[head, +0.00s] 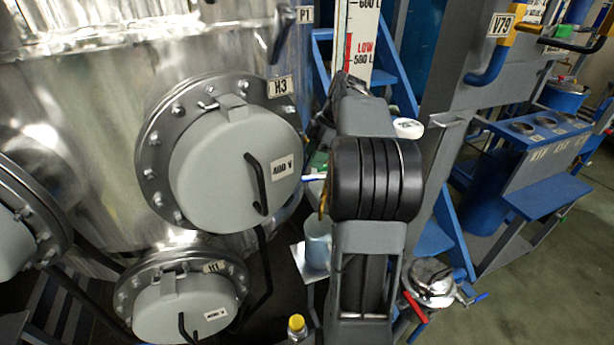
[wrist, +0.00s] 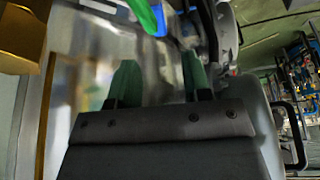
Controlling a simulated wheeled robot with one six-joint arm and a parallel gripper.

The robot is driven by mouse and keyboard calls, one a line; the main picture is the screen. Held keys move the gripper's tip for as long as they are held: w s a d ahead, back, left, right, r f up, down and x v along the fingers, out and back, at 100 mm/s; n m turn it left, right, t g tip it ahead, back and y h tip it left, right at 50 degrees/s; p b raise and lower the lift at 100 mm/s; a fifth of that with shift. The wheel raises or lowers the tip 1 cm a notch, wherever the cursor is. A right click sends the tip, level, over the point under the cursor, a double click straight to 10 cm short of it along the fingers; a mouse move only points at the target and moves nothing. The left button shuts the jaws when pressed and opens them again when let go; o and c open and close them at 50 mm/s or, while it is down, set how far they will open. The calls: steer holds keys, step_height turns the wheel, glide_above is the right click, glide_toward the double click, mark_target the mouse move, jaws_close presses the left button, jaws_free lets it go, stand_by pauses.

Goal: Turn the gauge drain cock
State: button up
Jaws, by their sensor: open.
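The level gauge scale (head: 360,45), marked LOW and 500 L, stands upright behind my arm in the head view. Its lower end, where a drain cock could sit, is hidden by my arm there. In the wrist view my gripper (wrist: 158,72) has two green fingers standing apart, with nothing visible held between them. A bright green piece (wrist: 143,14) and a blue piece (wrist: 160,20) show just beyond the fingertips at the top. I cannot tell whether either is the cock's handle. In the head view the gripper is mostly hidden behind my arm.
A large steel vessel (head: 110,110) with grey round covers (head: 235,165) fills the left. A light-blue cup (head: 317,245) stands left of my arm. A fitting (head: 432,280) with red and blue levers is at lower right.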

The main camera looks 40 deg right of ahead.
mark_target(304, 178)
steer(key=shift+b+x, duration=0.4)
steer(key=shift+x, duration=2.65)
jaws_close()
